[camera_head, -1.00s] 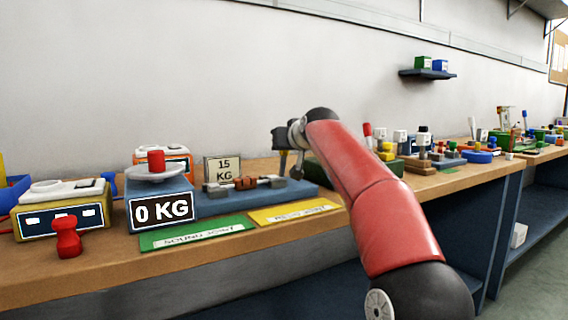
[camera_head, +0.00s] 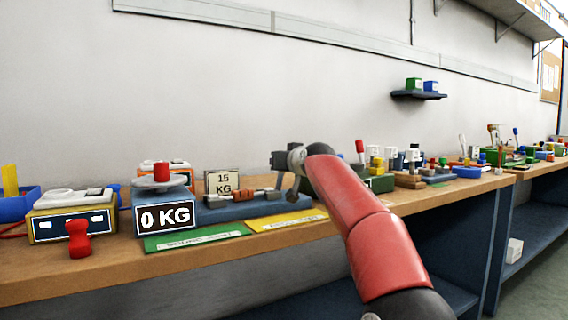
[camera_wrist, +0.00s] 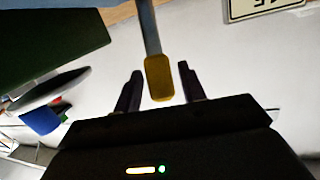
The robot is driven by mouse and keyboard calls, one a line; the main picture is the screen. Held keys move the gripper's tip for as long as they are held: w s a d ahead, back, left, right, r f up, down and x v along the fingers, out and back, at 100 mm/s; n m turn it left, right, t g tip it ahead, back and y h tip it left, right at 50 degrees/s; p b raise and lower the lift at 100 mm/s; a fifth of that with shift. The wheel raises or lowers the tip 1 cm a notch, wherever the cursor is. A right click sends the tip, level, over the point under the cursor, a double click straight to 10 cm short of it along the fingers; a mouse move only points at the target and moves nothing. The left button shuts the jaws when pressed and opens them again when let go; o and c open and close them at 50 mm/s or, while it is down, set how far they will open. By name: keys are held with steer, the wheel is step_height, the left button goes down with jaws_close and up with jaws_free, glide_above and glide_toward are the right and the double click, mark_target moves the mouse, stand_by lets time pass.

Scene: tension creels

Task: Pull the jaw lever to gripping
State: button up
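A lever with a grey shaft and a yellow grip (camera_wrist: 159,78) shows in the wrist view. My gripper (camera_wrist: 160,80) is open, with one dark finger on each side of the grip and a visible gap to each. In the head view my gripper (camera_head: 278,160) is above the right end of the tension rig (camera_head: 240,208), a blue base with grey and orange jaw parts. A grey upright piece (camera_head: 296,186) shows just below my gripper; I cannot tell if it is the lever. The yellow grip cannot be made out there.
A "15 KG" sign (camera_head: 222,182) stands behind the rig. A "0 KG" display unit (camera_head: 166,216) stands left of it. A green mat (camera_head: 195,237) and a yellow mat (camera_head: 287,220) lie in front. A green box (camera_head: 376,184) and several small fixtures stand to the right.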

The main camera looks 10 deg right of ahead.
steer(key=shift+o, duration=0.4)
steer(key=shift+s, duration=0.1)
steer(key=s+b, duration=0.1)
steer(key=s, duration=0.1)
steer(key=s+b, duration=0.1)
steer(key=s, duration=0.2)
steer(key=s+d+r, duration=0.1)
steer(key=s, duration=0.1)
steer(key=shift+s+d+b, duration=0.1)
steer(key=shift+s+b, duration=0.15)
steer(key=shift+b, duration=0.15)
